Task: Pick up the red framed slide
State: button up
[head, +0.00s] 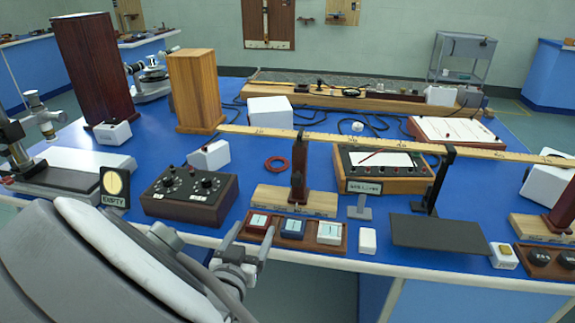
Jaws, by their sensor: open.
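A red framed slide (259,221) with a pale face sits in the left place of a dark reddish-brown holder (311,242) near the front edge of the bench. My gripper (254,239) is open and looks empty. Its fingers show in front of the holder's left end, just below the red framed slide in the picture. Whether they touch the holder cannot be told.
A dark upright post on a wooden base (285,200) stands just behind the holder. A dial box (190,195) and an "EMPTY" sign (114,187) are to the left. A small white block (368,241) and a dark flat plate (440,233) are to the right.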

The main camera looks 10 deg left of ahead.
aim_at(256, 225)
jog(key=w, duration=0.1)
jog(key=w+b, duration=0.1)
jog(key=w, duration=0.1)
jog(key=shift+w+d+f, duration=0.2)
jog(key=shift+w+f, duration=0.05)
jog(key=shift+f, duration=0.1)
jog(key=c, duration=1.1)
